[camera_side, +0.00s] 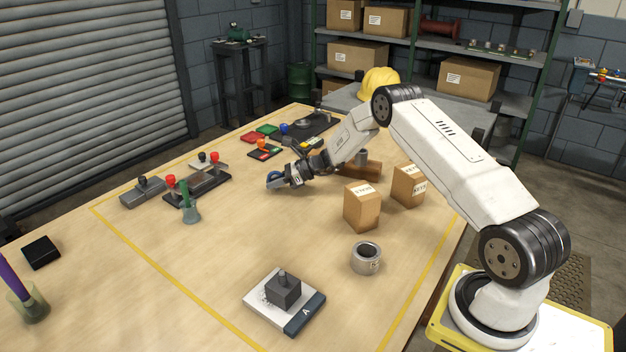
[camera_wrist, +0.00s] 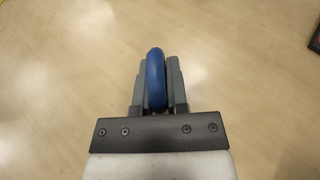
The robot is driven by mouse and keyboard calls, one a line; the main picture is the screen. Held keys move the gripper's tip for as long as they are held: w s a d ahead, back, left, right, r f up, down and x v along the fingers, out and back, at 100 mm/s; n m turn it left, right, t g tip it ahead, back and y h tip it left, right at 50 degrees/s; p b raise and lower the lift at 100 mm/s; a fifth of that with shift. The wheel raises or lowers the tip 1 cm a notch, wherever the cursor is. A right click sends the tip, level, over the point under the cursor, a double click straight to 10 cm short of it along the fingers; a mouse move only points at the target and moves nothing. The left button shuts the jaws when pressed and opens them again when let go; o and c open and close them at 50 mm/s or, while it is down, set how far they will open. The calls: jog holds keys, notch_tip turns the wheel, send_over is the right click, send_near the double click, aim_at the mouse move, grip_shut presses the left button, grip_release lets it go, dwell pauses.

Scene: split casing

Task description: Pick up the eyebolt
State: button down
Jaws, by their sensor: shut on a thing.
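The eyebolt shows as a blue ring (camera_wrist: 156,80) between the two grey fingers of my gripper (camera_wrist: 157,85) in the wrist view. The ring is seen edge-on, with a finger on either side of it. In the side view my gripper (camera_side: 277,180) is low over the middle of the table, pointing left, and a bit of the blue eyebolt (camera_side: 272,176) shows at its tips. My gripper is shut on the eyebolt. Its shank is hidden, and I cannot tell whether it touches the table.
Cardboard boxes (camera_side: 361,208) and a grey ring-shaped part (camera_side: 366,258) are to the right. A white plate with a dark block (camera_side: 283,291) lies in front. Bare table lies between.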

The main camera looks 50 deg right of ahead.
aim_at(273, 172)
jog(key=shift+r, duration=0.15)
jog(key=shift+r, duration=0.5)
notch_tip(273, 172, up, 2)
jog(key=s+a+r, duration=0.3)
jog(key=s+r, duration=0.6)
jog(key=s, duration=0.4)
jog(key=shift+s+r, duration=0.3)
jog(key=shift+r, duration=0.05)
jog(key=shift+a, duration=0.1)
